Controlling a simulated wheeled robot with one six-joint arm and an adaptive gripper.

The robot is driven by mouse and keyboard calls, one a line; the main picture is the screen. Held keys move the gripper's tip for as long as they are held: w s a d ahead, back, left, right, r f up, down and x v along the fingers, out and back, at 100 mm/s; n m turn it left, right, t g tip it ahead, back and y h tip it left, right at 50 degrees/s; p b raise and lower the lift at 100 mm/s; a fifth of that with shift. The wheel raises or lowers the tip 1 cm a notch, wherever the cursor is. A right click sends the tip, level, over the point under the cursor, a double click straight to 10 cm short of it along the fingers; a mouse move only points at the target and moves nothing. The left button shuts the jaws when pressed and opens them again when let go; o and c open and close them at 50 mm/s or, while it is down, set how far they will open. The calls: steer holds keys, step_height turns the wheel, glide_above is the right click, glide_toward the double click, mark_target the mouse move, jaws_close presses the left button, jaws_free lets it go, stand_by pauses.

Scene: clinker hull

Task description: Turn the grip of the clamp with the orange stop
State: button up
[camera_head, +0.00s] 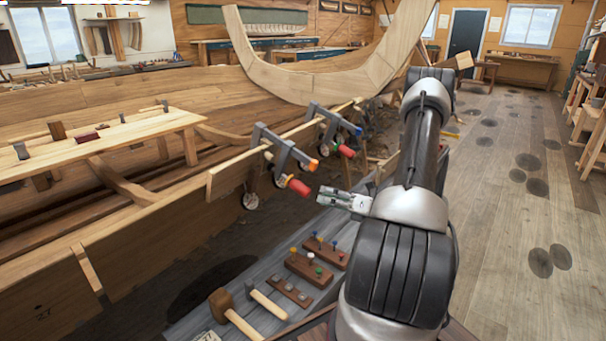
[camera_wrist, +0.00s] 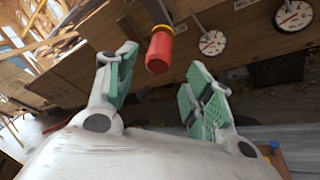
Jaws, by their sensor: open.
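The clamp with the orange stop (camera_head: 313,164) is the nearer of two grey clamps on the hull's upper plank. Its red grip (camera_head: 299,187) sticks out toward my gripper, with a yellow collar behind it. My gripper (camera_head: 322,196) is open and empty, just right of this grip and apart from it. In the wrist view a red grip (camera_wrist: 159,50) with a yellow collar appears between and beyond the green-padded fingers (camera_wrist: 163,84). The orange stop cannot be made out there.
The other clamp has a blue stop (camera_head: 358,130) and a red grip (camera_head: 346,150), close behind. Round dials (camera_wrist: 213,42) hang along the hull. Below lies a grey bench with mallets (camera_head: 232,317) and wooden blocks with coloured pegs (camera_head: 310,268).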

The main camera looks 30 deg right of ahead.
mark_target(300, 188)
steer(key=shift+r, duration=0.25)
steer(key=a+n+h, duration=0.1)
steer(key=h, duration=0.1)
steer(key=a+r+n+t+h, duration=0.1)
steer(key=n, duration=0.1)
steer(key=shift+a+r+h, duration=0.2)
steer(key=shift+a+h, duration=0.15)
steer(key=shift+h, duration=0.05)
steer(key=shift+w+d+f+n+t+h, duration=0.1)
steer(key=shift+f+n+t+h, duration=0.05)
steer(key=shift+n, duration=0.35)
steer(key=shift+w+f+n+t+h, duration=0.1)
steer(key=shift+n+t+h, duration=0.05)
steer(key=shift+n, duration=0.35)
steer(key=shift+w, duration=0.2)
steer(key=x, duration=0.7)
steer(key=shift+w, duration=0.1)
steer(key=c, duration=1)
